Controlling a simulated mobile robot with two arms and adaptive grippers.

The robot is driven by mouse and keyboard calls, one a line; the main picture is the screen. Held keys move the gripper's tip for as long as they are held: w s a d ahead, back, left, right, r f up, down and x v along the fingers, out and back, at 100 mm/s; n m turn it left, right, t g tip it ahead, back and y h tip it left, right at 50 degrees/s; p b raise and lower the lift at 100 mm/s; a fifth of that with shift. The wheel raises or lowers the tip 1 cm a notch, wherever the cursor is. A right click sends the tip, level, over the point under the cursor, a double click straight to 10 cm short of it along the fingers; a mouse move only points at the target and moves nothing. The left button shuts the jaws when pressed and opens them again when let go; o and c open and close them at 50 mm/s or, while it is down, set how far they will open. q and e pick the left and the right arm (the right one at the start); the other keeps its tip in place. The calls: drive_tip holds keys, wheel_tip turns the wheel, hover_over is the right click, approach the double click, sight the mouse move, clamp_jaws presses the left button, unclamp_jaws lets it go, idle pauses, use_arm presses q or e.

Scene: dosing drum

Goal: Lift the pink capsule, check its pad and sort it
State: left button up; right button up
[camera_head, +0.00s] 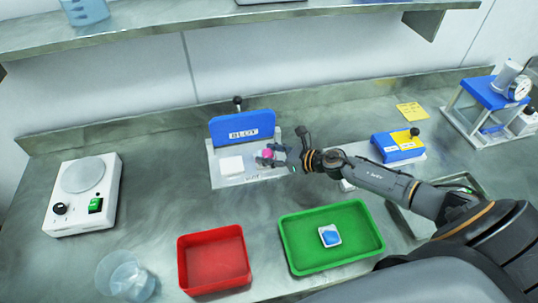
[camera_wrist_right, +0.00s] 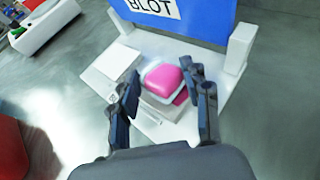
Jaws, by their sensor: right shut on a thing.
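The pink capsule (camera_wrist_right: 163,80), a rounded pink piece with a pale rim, is between the two fingers of my right gripper (camera_wrist_right: 160,98), which is shut on it. It also shows as a small pink spot (camera_head: 267,153) in the head view, partly covered by my right gripper (camera_head: 273,158). It is over the right part of the white station with the blue board (camera_head: 242,128) marked "BLOT". A second pink patch (camera_wrist_right: 181,98) shows just below the capsule's rim. I cannot tell if the capsule touches the station. Its underside is hidden. My left gripper is out of view.
A white square pad (camera_head: 232,165) lies on the station's left. An empty red tray (camera_head: 214,260) and a green tray (camera_head: 290,262) holding a blue-and-white capsule (camera_head: 330,236) stand in front. A white scale (camera_head: 83,195), a clear beaker (camera_head: 125,275) and a blue-yellow device (camera_head: 398,146) surround them.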

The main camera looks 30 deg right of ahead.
wheel_tip(320, 180, up, 3)
drive_tip(key=shift+f, duration=0.15)
drive_tip(key=s+a+r+p, duration=0.9)
drive_tip(key=a, duration=0.1)
drive_tip(key=shift+s+a+r+p, duration=0.2)
drive_tip(key=shift+r+p, duration=0.2)
drive_tip(key=r+m+h+b, duration=0.1)
drive_tip(key=m+h+b, duration=0.1)
drive_tip(key=b, duration=0.2)
drive_tip(key=s+r+m+t+h+b, duration=0.1)
drive_tip(key=m+h+b, duration=0.1)
drive_tip(key=b, duration=0.2)
drive_tip(key=s+r+m+t+h+b, duration=0.1)
drive_tip(key=r+m+h+b, duration=0.1)
drive_tip(key=b, duration=0.3)
drive_tip(key=shift+s+d+h, duration=0.15)
drive_tip(key=shift+d+h, duration=0.15)
drive_tip(key=shift+h, duration=0.2)
